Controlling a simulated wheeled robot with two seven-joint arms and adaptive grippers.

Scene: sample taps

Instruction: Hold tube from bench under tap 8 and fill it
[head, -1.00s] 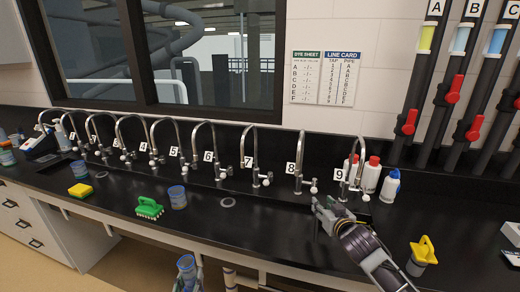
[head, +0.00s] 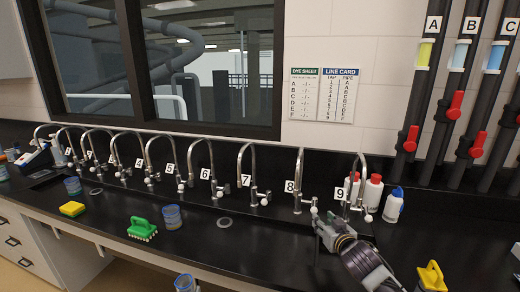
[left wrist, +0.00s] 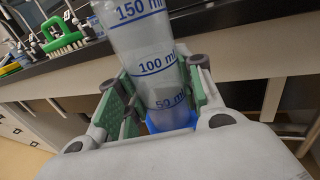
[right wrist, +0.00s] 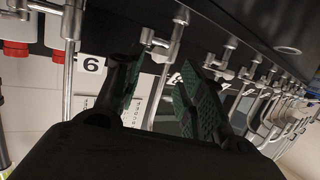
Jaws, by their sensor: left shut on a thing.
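A clear tube (left wrist: 145,45) with blue volume marks and a blue base is held in my left gripper (left wrist: 155,80), which is shut around its lower part. No liquid can be made out in it. The top of the tube shows at the bottom edge of the head view (head: 184,283), in front of the bench and well away from tap 8. Tap 8 (head: 299,170) stands at the back of the bench, right of centre. My right gripper (head: 322,222) is open and empty just in front of its valve handle (head: 314,205). In the right wrist view a valve lies beyond the parted fingers (right wrist: 160,85).
Tap 9 (head: 363,175) and several white bottles (head: 373,192) stand close right of my right gripper. Tap 7 (head: 240,165) is to the left. A green brush (head: 142,229), a blue-marked container (head: 172,217) and a yellow sponge (head: 73,209) lie further left. The front middle bench is clear.

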